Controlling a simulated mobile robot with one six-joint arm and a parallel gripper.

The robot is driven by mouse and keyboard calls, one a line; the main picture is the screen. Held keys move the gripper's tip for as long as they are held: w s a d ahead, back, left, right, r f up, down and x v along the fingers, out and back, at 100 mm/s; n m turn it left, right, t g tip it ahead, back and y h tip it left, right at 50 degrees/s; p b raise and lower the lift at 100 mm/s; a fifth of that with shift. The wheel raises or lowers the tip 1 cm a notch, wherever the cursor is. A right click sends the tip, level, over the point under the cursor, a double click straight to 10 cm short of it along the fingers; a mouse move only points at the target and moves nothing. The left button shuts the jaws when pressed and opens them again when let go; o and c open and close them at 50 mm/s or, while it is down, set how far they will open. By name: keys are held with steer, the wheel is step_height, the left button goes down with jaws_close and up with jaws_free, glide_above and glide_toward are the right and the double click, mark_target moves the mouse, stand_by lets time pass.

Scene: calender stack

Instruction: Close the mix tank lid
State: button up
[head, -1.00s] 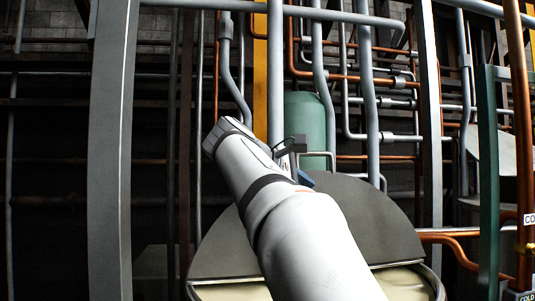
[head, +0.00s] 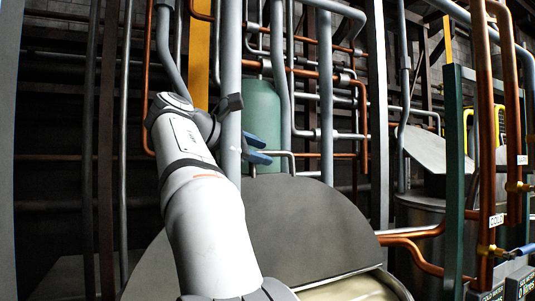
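The mix tank's lid (head: 300,225) appears to be the broad dark grey rounded plate at the bottom middle of the head view. Cream-coloured contents or an inner surface (head: 355,289) show below its straight lower edge, so part of the tank is uncovered. I cannot tell the lid's exact angle. My gripper (head: 257,149), with blue fingers, is above and behind the lid's upper edge in the picture. Its fingers look parted, with nothing seen between them. A thin bent silver bar (head: 279,154) shows just right of the fingertips; contact cannot be told. My arm hides the lid's left part.
Grey vertical pipes (head: 326,100) and a green cylinder (head: 262,110) stand behind. Copper pipes (head: 408,236) run to the right of the lid. A green post (head: 454,180) stands at right, before another metal tank (head: 420,215) with a tilted panel (head: 425,150) above it.

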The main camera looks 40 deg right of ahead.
mark_target(267, 154)
steer(key=shift+x, duration=1.15)
steer(key=shift+d+f, duration=0.1)
steer(key=shift+d, duration=0.3)
steer(key=shift+w, duration=0.1)
steer(key=shift+c, duration=0.3)
jaws_close()
